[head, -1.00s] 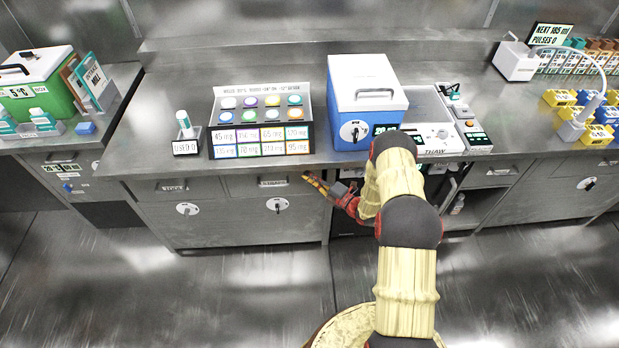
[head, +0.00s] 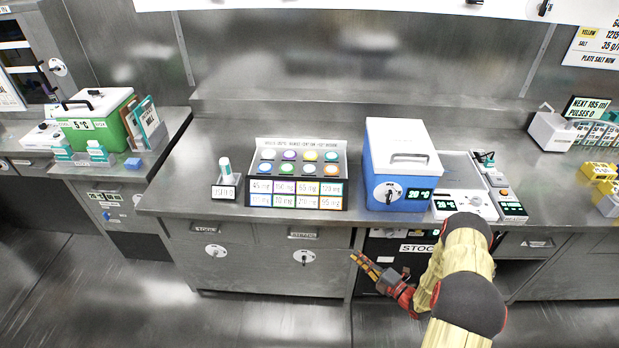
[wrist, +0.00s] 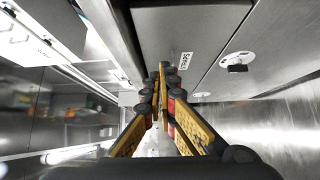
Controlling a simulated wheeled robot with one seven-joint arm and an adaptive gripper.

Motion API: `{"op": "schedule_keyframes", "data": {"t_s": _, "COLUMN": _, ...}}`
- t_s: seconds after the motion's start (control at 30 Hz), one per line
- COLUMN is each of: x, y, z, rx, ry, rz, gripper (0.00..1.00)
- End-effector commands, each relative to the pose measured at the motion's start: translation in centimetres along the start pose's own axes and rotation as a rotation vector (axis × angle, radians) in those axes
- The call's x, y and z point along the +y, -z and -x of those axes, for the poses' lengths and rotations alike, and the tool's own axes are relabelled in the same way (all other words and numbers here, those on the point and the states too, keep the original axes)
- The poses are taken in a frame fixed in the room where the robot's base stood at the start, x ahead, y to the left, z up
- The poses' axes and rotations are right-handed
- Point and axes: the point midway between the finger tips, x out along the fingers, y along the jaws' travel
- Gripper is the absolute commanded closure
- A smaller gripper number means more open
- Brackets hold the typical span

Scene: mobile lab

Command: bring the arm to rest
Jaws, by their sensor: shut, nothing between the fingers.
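My gripper (head: 366,263) is in front of the counter's front face, below the worktop and just left of the blue cooler's position. Its yellow fingers point left in the head view. In the wrist view the gripper (wrist: 158,72) shows its fingertips together with nothing between them. My arm with cream sleeves and dark joints reaches in from the lower right of the head view. I cannot tell whether the fingers touch the cabinet front.
The steel cabinet front (head: 230,272) with round locks is close to the gripper. The blue cooler (head: 395,198), a tray of coloured caps (head: 297,183) and a white device (head: 465,207) stand on the worktop. The floor (head: 100,315) at lower left is clear.

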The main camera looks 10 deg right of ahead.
Motion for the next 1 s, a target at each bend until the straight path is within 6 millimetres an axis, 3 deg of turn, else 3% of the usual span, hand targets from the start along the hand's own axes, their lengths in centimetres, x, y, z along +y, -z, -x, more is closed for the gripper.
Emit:
{"op": "schedule_keyframes", "data": {"t_s": 0.17, "x": 0.0, "y": 0.0, "z": 0.0, "rx": 0.0, "ry": 0.0, "rz": 0.018, "gripper": 1.0}}
{"op": "schedule_keyframes", "data": {"t_s": 0.33, "x": -1.0, "y": 0.8, "z": 0.0, "rx": 0.032, "ry": 0.033, "rz": 0.167, "gripper": 1.0}}
{"op": "schedule_keyframes", "data": {"t_s": 0.57, "x": -3.1, "y": 9.5, "z": 2.1, "rx": 0.316, "ry": 0.079, "rz": 0.431, "gripper": 1.0}}
{"op": "schedule_keyframes", "data": {"t_s": 0.77, "x": 0.1, "y": 14.8, "z": 4.4, "rx": 0.613, "ry": 0.016, "rz": 0.737, "gripper": 1.0}}
{"op": "schedule_keyframes", "data": {"t_s": 1.0, "x": 6.4, "y": 19.1, "z": 7.6, "rx": 0.992, "ry": -0.154, "rz": 1.156, "gripper": 1.0}}
